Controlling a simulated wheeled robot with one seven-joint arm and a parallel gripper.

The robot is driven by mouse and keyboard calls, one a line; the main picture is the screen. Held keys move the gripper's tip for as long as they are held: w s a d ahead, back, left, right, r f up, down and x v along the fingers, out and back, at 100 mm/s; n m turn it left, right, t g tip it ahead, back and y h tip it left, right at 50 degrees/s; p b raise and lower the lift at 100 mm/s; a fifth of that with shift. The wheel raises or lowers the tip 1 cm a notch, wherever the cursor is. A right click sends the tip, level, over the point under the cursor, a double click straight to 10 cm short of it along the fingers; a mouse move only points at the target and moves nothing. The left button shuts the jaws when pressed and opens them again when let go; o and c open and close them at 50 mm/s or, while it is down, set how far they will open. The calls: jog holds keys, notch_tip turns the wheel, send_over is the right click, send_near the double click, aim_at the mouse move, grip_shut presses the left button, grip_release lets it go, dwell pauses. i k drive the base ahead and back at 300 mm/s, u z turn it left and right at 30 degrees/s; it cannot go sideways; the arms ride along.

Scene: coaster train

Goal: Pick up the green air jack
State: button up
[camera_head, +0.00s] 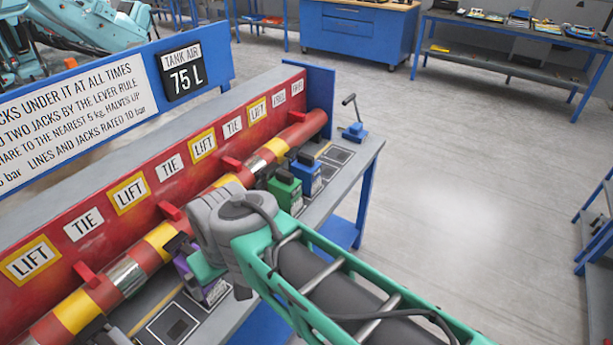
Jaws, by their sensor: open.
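The green air jack (286,190) stands on the grey bench, in a row beside the red and yellow pipe, between a blue jack (307,172) and my arm. My arm's grey wrist covers the space just left of it and may hide part of its near side. My gripper (207,267) is at the wrist's lower left, over a purple jack (208,289) and apart from the green one. It is open; its fingertips are mostly hidden, and I see nothing held in it.
The red and yellow pipe (160,237) runs along the bench under a red board (118,195) labelled LIFT and TIE. A small blue lever pump (354,131) stands at the bench's far end. The floor (440,180) to the right is clear. Blue workbenches stand behind.

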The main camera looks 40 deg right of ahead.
aim_at(286, 189)
jog(key=u, duration=3.5)
jog(key=k, duration=1.65)
jog(key=z, duration=0.9)
